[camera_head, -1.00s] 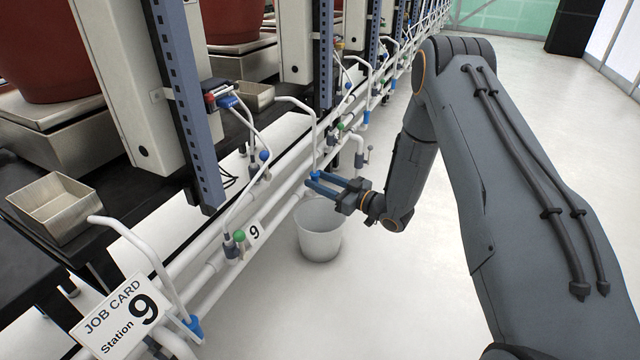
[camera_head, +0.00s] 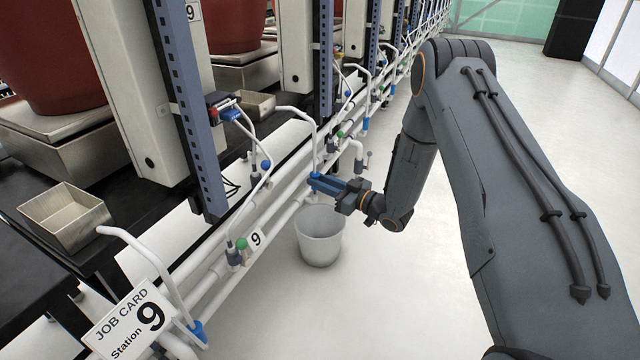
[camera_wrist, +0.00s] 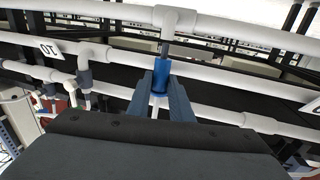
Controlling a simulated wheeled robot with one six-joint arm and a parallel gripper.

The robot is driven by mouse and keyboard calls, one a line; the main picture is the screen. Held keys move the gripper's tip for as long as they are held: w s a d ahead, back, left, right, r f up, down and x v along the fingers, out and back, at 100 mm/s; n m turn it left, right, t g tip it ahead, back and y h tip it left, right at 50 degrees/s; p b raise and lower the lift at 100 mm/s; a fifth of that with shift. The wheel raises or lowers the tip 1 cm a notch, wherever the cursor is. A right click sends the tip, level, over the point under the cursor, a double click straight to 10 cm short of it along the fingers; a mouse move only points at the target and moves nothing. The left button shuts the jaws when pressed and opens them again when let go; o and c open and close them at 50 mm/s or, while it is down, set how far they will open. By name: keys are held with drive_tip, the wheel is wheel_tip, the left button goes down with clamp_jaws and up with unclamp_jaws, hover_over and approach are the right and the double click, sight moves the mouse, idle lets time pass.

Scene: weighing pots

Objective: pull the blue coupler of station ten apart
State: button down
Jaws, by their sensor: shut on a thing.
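The blue coupler (camera_wrist: 160,76) sits on a white pipe and stands between the two fingers of my gripper (camera_wrist: 160,84) in the wrist view. The fingers are shut on it. In the head view my gripper (camera_head: 326,183) reaches in from the right, and only a small blue part of the coupler (camera_head: 315,175) shows at its tips. A plate (camera_wrist: 49,49) with the number 10, upside down, hangs left of the coupler in the wrist view. I cannot tell whether the coupler's halves are joined.
A white bucket (camera_head: 320,238) stands on the floor just below my gripper. White pipes (camera_head: 215,262) run along the bench. A station 9 job card (camera_head: 130,322) and another blue coupler (camera_head: 198,331) are at lower left.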

drive_tip(key=shift+r, duration=0.5)
drive_tip(key=c, duration=1.6)
unclamp_jaws()
drive_tip(key=shift+r, duration=0.1)
drive_tip(key=shift+d, duration=0.1)
drive_tip(key=p+v, duration=0.3)
drive_tip(key=v, duration=0.4)
drive_tip(key=shift+s+d, duration=0.2)
drive_tip(key=shift+s, duration=0.1)
